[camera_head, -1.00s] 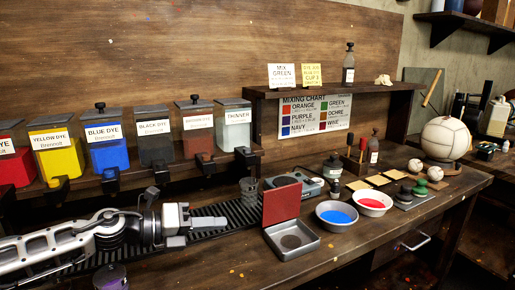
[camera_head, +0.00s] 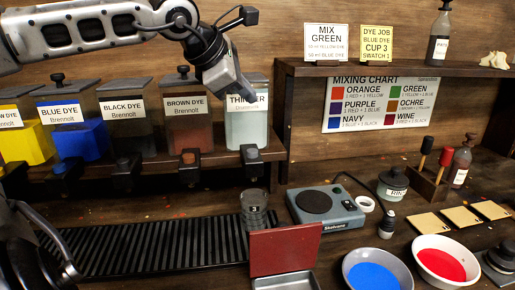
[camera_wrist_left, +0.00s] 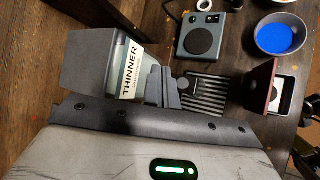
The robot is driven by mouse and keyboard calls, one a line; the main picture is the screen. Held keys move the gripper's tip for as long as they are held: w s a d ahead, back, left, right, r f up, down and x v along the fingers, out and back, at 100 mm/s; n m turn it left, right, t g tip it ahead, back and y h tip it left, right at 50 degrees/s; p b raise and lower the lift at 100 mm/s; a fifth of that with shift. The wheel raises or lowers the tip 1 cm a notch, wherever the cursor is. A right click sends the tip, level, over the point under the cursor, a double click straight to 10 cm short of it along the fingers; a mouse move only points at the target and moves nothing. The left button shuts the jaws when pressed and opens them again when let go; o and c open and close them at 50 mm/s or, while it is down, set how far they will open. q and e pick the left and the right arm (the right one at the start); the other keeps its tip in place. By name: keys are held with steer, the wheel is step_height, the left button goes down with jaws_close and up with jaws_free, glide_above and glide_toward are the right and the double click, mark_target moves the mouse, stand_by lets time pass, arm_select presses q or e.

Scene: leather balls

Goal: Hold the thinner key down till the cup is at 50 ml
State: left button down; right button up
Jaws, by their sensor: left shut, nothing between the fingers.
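The thinner container (camera_head: 247,125) is a clear, dark-lidded box at the right end of the dye row, and it also shows in the wrist view (camera_wrist_left: 88,62). Its key (camera_head: 251,154) is on the dark tap at the shelf's front edge. The glass cup (camera_head: 255,212), marked 3, stands below that tap on the ribbed rack; its level against 50 ml is too small to read. My left gripper (camera_head: 237,94) is shut and empty, pointing down in front of the thinner label, above the key and apart from it. It also shows in the wrist view (camera_wrist_left: 165,88).
Brown, black and blue dye containers (camera_head: 184,112) stand left of the thinner. A grey scale (camera_head: 326,207), a red-lidded tin (camera_head: 286,253), a blue bowl (camera_head: 375,272) and a red bowl (camera_head: 446,262) are to the right. The ribbed rack (camera_head: 140,246) is clear left of the cup.

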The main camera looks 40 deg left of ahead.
arm_select(q)
steer(key=b, duration=0.7)
glide_above(248, 152)
step_height(248, 152, down, 8)
steer(key=shift+f, duration=0.5)
arm_select(e)
steer(key=shift+w+a+f+m+t+y, duration=0.2)
steer(key=shift+a+f, duration=0.1)
steer(key=shift+f, duration=0.4)
steer(key=shift+w+a+f+m+t+y, duration=0.1)
steer(key=shift+a+f+m+t, duration=0.15)
steer(key=shift+f, duration=0.45)
steer(key=shift+w+r, duration=0.15)
steer(key=shift+r, duration=0.05)
arm_select(q)
steer(key=shift+f+b, duration=0.1)
steer(key=shift+b, duration=0.25)
arm_select(e)
steer(key=shift+f, duration=0.2)
arm_select(q)
steer(key=shift+f+b, duration=0.3)
steer(key=shift+b, duration=0.05)
arm_select(e)
steer(key=shift+f, duration=0.35)
